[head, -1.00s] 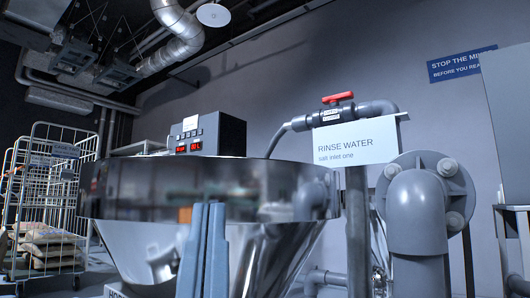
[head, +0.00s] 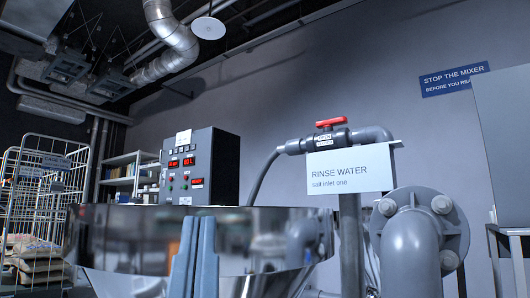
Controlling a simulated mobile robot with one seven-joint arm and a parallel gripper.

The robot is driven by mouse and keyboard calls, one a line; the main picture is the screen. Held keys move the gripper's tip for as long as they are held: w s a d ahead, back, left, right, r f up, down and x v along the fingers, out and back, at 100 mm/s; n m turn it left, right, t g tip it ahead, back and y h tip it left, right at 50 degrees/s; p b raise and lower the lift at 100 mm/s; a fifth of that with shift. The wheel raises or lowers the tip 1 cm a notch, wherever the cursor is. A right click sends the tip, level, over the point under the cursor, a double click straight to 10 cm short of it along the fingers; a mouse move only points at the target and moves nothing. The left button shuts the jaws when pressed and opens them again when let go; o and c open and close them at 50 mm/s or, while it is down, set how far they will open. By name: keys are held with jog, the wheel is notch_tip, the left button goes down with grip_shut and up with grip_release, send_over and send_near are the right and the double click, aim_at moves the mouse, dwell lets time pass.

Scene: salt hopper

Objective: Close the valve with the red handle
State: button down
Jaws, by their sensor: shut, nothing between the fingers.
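The valve's red handle (head: 332,122) sits on top of a dark pipe fitting (head: 330,140) with small labels, at the middle right in the head view. The handle lies roughly along the pipe, left to right. A white sign reading "RINSE WATER" (head: 350,170) hangs just below the pipe. My gripper (head: 195,222) points up at the bottom, its two blue-grey fingers together and empty. It appears in front of the steel hopper, left of and lower than the handle in the picture, and apart from it.
The shiny steel hopper (head: 120,240) fills the lower middle. A control box (head: 200,165) with red displays stands behind it. A thick flanged grey pipe (head: 410,250) rises at the lower right. A wire cage trolley (head: 40,190) holds sacks at left. The space above the handle looks clear.

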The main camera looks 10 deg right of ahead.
notch_tip(320, 180, up, 64)
jog(key=p, duration=6.1)
jog(key=shift+f, duration=0.2)
jog(key=shift+a, duration=0.1)
